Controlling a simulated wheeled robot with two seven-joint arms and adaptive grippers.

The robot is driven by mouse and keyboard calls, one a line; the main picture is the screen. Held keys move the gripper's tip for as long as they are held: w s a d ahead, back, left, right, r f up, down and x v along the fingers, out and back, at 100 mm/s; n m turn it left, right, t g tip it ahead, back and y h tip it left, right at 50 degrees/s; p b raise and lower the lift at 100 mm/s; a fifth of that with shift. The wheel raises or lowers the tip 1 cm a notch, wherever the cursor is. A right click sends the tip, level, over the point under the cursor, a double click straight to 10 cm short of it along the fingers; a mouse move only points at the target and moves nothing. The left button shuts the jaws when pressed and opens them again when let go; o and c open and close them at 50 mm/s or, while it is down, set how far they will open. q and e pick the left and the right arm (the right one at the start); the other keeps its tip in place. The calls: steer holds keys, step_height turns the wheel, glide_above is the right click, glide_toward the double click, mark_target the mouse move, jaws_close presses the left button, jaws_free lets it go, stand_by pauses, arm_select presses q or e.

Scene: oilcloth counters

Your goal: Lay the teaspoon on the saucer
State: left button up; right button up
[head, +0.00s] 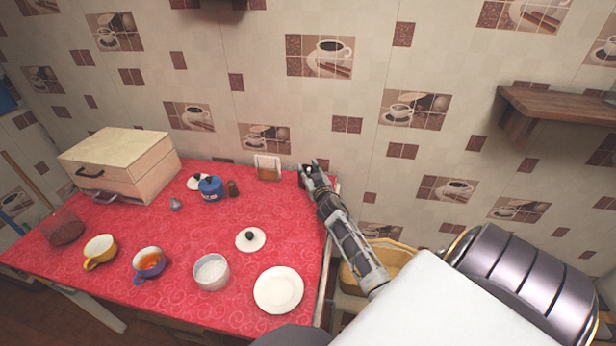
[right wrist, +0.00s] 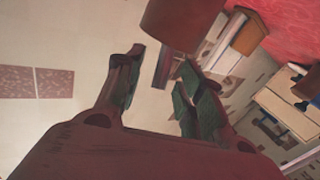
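A plain white saucer-like plate (head: 278,290) lies at the front right of the red-covered table, with nothing on it. I cannot make out a teaspoon in either view. My right gripper (head: 309,168) is at the table's back right corner, by the wall and well behind the plate. In the right wrist view its two fingers (right wrist: 160,62) stand apart, with no object gripped between them. My left gripper is not in view.
On the red table (head: 150,295) are a wooden bread box (head: 125,165), blue pot (head: 210,189), card holder (head: 267,168), white lid (head: 250,239), white bowl (head: 211,272), blue cup (head: 148,263) and yellow cup (head: 100,252). A wooden shelf (head: 555,108) hangs right.

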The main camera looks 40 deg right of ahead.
steer(key=shift+c, duration=0.5)
jaws_close()
steer(key=shift+r, duration=0.2)
